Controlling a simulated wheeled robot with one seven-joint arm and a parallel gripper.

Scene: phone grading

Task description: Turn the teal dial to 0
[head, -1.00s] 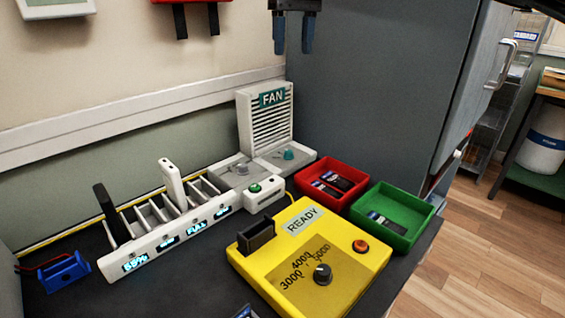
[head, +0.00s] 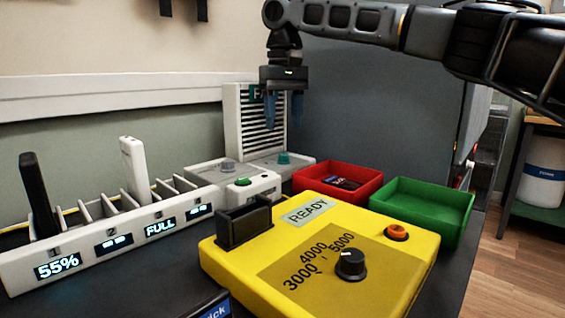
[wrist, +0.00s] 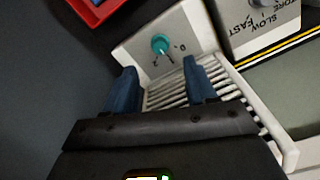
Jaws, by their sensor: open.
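The teal dial (head: 284,158) sits on the light grey base of the fan unit (head: 240,125) at the back of the bench. In the wrist view the teal dial (wrist: 160,44) stands on a panel with small marks, a 0 to its right and a 2 below it. My gripper (head: 284,108) is in front of the fan's slatted upright, pointing down, above the dial and apart from it. In the wrist view its two blue fingers (wrist: 161,85) are spread with nothing between them, and the dial lies beyond their tips.
A grey knob (head: 229,165) sits left of the dial, by a white box with a green button (head: 242,182). A red tray (head: 340,182) and a green tray (head: 425,210) stand to the right. The yellow tester (head: 320,255) and phone rack (head: 110,240) are nearer.

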